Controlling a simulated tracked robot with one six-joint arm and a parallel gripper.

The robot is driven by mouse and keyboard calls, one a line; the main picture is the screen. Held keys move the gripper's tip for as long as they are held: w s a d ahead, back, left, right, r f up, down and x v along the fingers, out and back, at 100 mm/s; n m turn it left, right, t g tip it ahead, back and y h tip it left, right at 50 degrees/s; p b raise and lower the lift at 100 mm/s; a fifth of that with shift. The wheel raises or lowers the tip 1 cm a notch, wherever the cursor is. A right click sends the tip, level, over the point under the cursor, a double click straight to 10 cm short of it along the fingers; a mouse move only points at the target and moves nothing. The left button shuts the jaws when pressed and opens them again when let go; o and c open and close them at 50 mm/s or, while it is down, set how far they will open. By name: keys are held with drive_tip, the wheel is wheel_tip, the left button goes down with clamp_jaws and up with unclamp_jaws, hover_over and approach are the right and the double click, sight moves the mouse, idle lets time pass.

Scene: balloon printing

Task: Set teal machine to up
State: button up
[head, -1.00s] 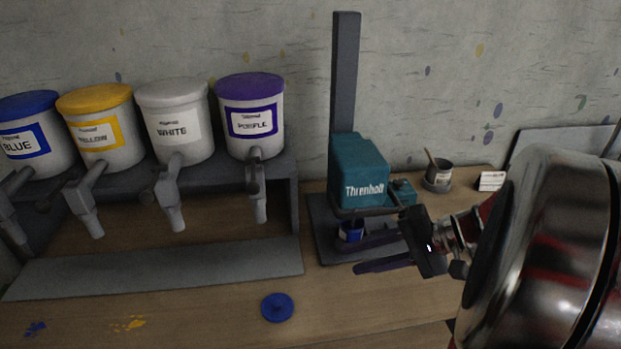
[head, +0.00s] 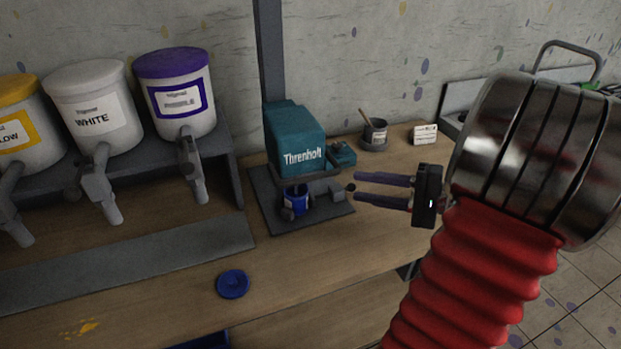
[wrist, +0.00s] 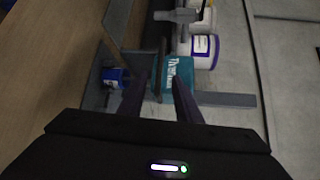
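The teal machine (head: 293,145), lettered "Threnholt", is mounted on a dark upright column (head: 271,50) above a dark base plate (head: 325,212). A small blue can (head: 297,203) stands on the plate below the machine head. A dark round knob (head: 351,188) shows at the machine's right side. My gripper (head: 357,187) is open and empty, its two fingers pointing left toward the machine, tips close to the knob; contact cannot be told. In the wrist view the machine (wrist: 179,75) appears sideways beyond the fingers, with the blue can (wrist: 114,77) left of them.
White (head: 95,110) and purple (head: 177,95) paint tubs with taps stand on a rack at left. A blue lid (head: 233,284) lies on the front of the table. A small pot (head: 375,134) and a white card (head: 425,134) stand behind my gripper. Bare tabletop lies front right.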

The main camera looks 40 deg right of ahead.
sight(315, 180)
drive_tip(key=shift+w, duration=0.1)
drive_tip(key=x, duration=1.3)
drive_tip(key=shift+w+a, duration=0.25)
drive_tip(key=shift+w, duration=0.05)
clamp_jaws()
drive_tip(key=shift+f, duration=0.1)
idle(0.4)
